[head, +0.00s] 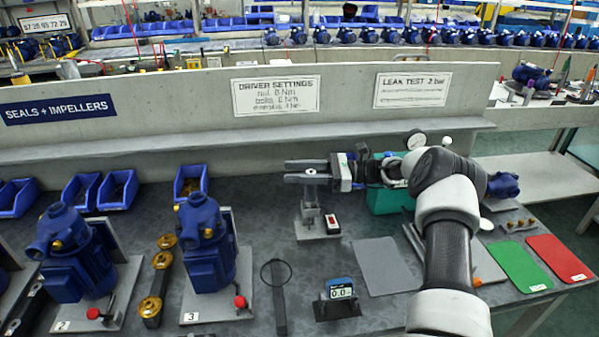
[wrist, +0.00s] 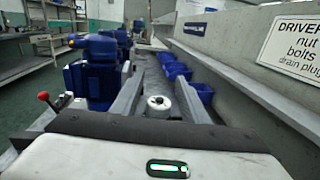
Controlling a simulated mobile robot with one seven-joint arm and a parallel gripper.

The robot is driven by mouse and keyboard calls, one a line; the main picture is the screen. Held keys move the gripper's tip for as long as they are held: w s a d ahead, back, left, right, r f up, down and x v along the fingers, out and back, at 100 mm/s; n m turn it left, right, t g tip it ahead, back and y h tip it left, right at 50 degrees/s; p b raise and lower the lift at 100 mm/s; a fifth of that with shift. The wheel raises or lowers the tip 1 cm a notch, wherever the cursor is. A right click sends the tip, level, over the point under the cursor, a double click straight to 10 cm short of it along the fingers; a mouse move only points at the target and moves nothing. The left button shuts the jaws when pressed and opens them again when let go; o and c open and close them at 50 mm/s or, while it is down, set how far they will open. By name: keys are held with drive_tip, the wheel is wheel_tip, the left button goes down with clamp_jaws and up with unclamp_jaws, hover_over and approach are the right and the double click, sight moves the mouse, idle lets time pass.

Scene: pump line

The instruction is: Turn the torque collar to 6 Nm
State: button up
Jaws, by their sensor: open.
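A grey driver (head: 311,213) stands upright in a small stand on the bench. Its round pale top (wrist: 158,103) shows between my fingers in the wrist view. I cannot make out the torque collar's marks or its setting. My gripper (head: 303,172) is open and level, with one finger on each side of the driver's top. I see a gap beside the top in the wrist view, where the gripper (wrist: 157,98) also shows. A small display (head: 341,291) at the front of the bench seems to read 0.0.
A driver settings sign (head: 276,96) hangs on the back wall; its numbers are blurred. Blue pumps (head: 205,245) on plates stand to the left. A red and white block (head: 332,223) sits by the driver stand. A grey mat (head: 382,266) lies clear to the right.

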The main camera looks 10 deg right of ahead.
drive_tip(key=s+d+b, duration=0.1)
drive_tip(key=s+d, duration=0.1)
drive_tip(key=d, duration=1.5)
drive_tip(key=shift+s+d, duration=0.15)
drive_tip(key=shift+s, duration=0.1)
